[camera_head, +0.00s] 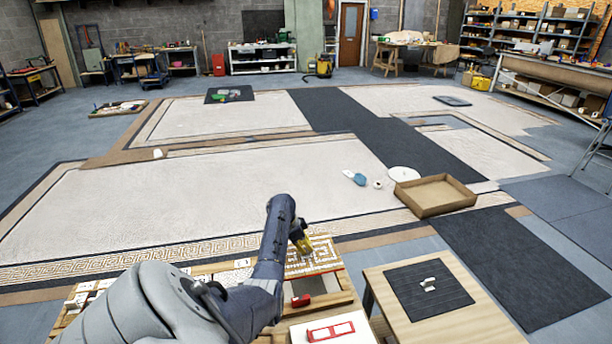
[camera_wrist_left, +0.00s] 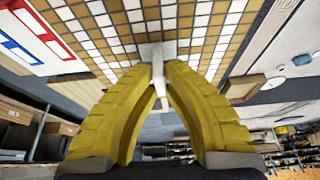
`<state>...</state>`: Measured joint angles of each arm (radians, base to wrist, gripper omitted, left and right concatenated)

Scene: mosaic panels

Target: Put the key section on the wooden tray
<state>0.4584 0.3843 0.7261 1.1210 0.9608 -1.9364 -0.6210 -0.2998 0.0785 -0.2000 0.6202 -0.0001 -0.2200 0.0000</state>
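The key section (camera_head: 322,261), a mosaic panel with a tan-and-white key pattern, is at the front middle over the wooden worktable. In the left wrist view its tiles (camera_wrist_left: 112,37) fill the top. A pale upright grip (camera_wrist_left: 157,78) stands on the panel between my left fingertips. My left gripper (camera_head: 303,245) has yellow fingers closed on this grip, also in the left wrist view (camera_wrist_left: 158,68). I cannot tell whether the panel is lifted. The wooden tray (camera_head: 430,212), shallow and brown, is empty on the floor to the right. My right gripper is not in view.
A small wooden table (camera_head: 385,285) bears a dark square panel (camera_head: 405,290) with a white grip, right of the worktable. A red object (camera_head: 301,300) and a white board with red frames (camera_head: 331,331) lie near my arm. Blue and white discs lie left of the tray.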

